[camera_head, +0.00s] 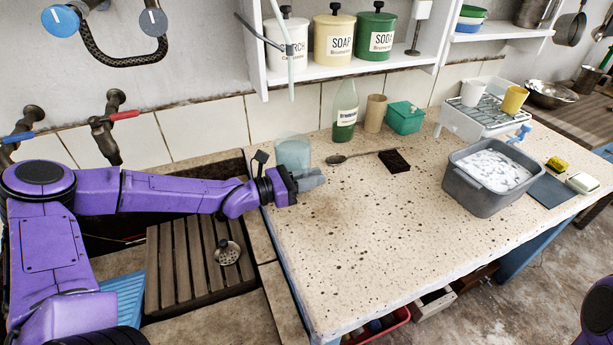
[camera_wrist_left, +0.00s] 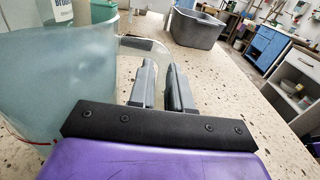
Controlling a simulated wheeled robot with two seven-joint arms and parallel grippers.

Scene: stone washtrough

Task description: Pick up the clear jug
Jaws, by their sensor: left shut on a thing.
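The clear jug (camera_head: 292,150) stands at the left end of the speckled stone counter, near the trough. It is pale blue and see-through, and fills the left of the left wrist view (camera_wrist_left: 55,85). My left gripper (camera_head: 312,178) is at the jug's near right side. In the left wrist view my left gripper's two grey fingers (camera_wrist_left: 163,72) are shut on the jug's clear handle (camera_wrist_left: 146,46). The jug looks upright; I cannot tell whether its base touches the counter. My right gripper is out of view.
Behind the jug stand a green bottle (camera_head: 344,112), a tan cup (camera_head: 375,113) and a green box (camera_head: 404,118). A spoon (camera_head: 338,159) and dark brush (camera_head: 394,162) lie to the right. A grey basin of suds (camera_head: 478,195) stands farther right. The counter's front middle is clear.

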